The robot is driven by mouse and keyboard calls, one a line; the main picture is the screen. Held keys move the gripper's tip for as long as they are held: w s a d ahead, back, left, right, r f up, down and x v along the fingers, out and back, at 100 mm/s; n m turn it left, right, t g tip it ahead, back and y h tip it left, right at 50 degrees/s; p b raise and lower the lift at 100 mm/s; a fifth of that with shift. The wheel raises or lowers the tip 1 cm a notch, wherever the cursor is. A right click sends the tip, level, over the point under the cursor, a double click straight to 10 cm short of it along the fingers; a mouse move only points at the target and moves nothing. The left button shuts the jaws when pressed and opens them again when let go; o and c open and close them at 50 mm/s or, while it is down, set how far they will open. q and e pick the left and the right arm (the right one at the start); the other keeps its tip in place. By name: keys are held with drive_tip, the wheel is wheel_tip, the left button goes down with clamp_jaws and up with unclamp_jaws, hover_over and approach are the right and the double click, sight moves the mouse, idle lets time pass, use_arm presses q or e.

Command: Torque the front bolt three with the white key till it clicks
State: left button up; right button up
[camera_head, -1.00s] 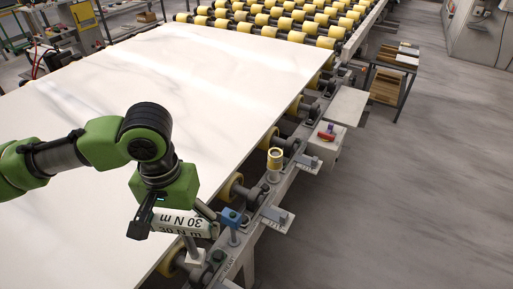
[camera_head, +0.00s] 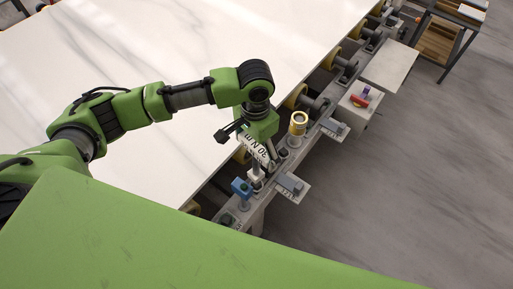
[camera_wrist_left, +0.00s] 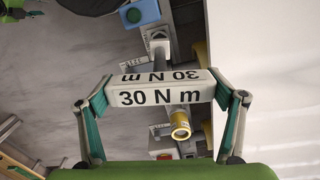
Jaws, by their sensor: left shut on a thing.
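The white key (camera_head: 258,149), marked 30 N m, is in my left gripper (camera_head: 252,143) above the rail at the slab's edge. In the left wrist view the key's white bar (camera_wrist_left: 160,97) spans between both fingers, which are shut on it. Its shaft points down to the rail, between the blue key (camera_head: 241,188) and the yellow key (camera_head: 298,122). Bolts sit along the rail; the one under the shaft is mostly hidden. I cannot tell whether the socket is seated on it. My right gripper is out of view.
The pale stone slab (camera_head: 160,60) lies on rollers left of the rail. Small plates with grey blocks (camera_head: 291,186) stick out from the rail. A box with red and purple items (camera_head: 361,99) stands farther back. Open floor (camera_head: 420,180) lies to the right.

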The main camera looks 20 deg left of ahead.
sight(256, 162)
use_arm(q)
drive_tip(key=shift+w+f, duration=0.15)
drive_tip(key=shift+f, duration=0.1)
drive_tip(key=shift+d+r+p, duration=0.1)
drive_tip(key=shift+r+p, duration=0.1)
drive_tip(key=shift+p, duration=0.65)
drive_tip(key=shift+f+b, duration=0.3)
drive_tip(key=shift+f, duration=2.4)
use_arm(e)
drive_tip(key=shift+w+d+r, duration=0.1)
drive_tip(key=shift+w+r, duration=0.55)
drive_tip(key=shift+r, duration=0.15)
